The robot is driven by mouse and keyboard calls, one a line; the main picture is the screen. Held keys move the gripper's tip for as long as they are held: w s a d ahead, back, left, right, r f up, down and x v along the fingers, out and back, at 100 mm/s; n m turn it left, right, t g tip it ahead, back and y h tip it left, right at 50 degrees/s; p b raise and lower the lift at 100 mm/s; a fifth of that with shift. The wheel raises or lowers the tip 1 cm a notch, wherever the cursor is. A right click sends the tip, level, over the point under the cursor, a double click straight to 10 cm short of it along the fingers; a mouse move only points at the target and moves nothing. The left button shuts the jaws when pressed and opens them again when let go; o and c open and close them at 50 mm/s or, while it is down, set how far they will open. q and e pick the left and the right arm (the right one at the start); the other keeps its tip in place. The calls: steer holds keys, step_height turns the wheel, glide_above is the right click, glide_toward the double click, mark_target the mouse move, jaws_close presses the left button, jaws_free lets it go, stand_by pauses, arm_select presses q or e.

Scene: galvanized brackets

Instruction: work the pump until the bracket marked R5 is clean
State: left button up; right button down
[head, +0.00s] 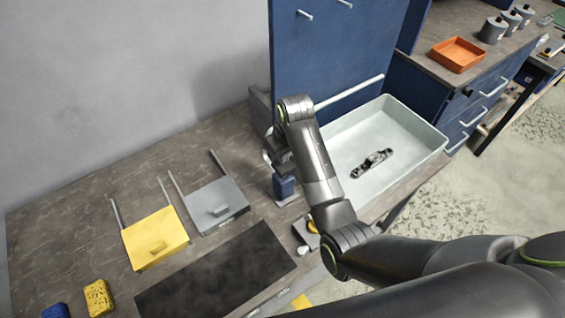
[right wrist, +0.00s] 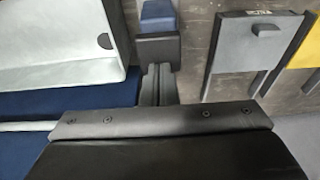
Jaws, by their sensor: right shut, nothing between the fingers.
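A metallic bracket (head: 372,163) with dark patches lies in the pale basin (head: 432,140). No marking on it is readable from here. A blue block with a dark top, which looks like the pump (head: 285,188), stands on the bench left of the basin. It also shows in the right wrist view as a blue part (right wrist: 158,14) and a black part (right wrist: 157,49). My right gripper (right wrist: 158,72) is shut and empty, its fingertips at the black part. I cannot tell whether they touch. In the head view my arm partly hides the basin's left side. My left gripper is not in view.
A grey plate (head: 216,205) and a yellow plate (head: 155,240), each with a handle and two rods, lie left of the pump. A dark mat (head: 215,275) is in front. Yellow (head: 98,297) and blue (head: 55,311) sponges lie bottom left. An orange tray (head: 458,55) stands back right.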

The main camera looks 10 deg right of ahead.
mark_target(284, 166)
stand_by(0.3)
steer(key=shift+s+f+b, duration=0.1)
steer(key=shift+f+b, duration=0.55)
steer(key=shift+f, duration=1.5)
steer(key=p+v, duration=0.2)
steer(key=shift+w+a+r+p, duration=0.1)
steer(key=shift+w+r+p, duration=0.1)
steer(key=shift+w+p, duration=0.1)
steer(key=shift+r, duration=0.1)
steer(key=shift+v, duration=0.75)
steer(key=shift+w, duration=0.15)
steer(key=shift+b, duration=0.3)
